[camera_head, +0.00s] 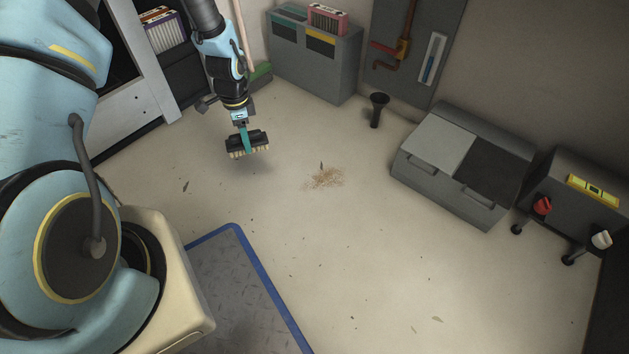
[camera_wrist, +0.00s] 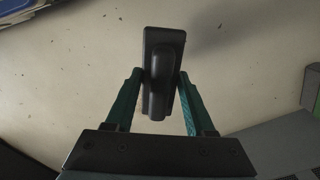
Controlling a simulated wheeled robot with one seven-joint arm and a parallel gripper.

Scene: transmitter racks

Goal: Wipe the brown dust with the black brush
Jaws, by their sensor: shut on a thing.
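The black brush (camera_head: 253,146) with pale bristles is held in my gripper (camera_head: 241,130), left of the dust in the head view. The bristles point down; whether they touch the floor I cannot tell. In the wrist view the brush (camera_wrist: 163,47) sits between the two teal fingers of my gripper (camera_wrist: 160,82), which are shut on its handle. The brown dust (camera_head: 325,178) is a small scattered patch on the pale floor, right of and nearer than the brush. The dust pile is not seen in the wrist view, only specks.
A low grey chest (camera_head: 440,137) and a wheeled cart (camera_head: 575,190) stand at the right. A grey cabinet (camera_head: 325,72) stands at the back, with a black funnel-shaped object (camera_head: 377,108) beside it. A blue-edged mat (camera_head: 262,266) lies in front. Floor around the dust is open.

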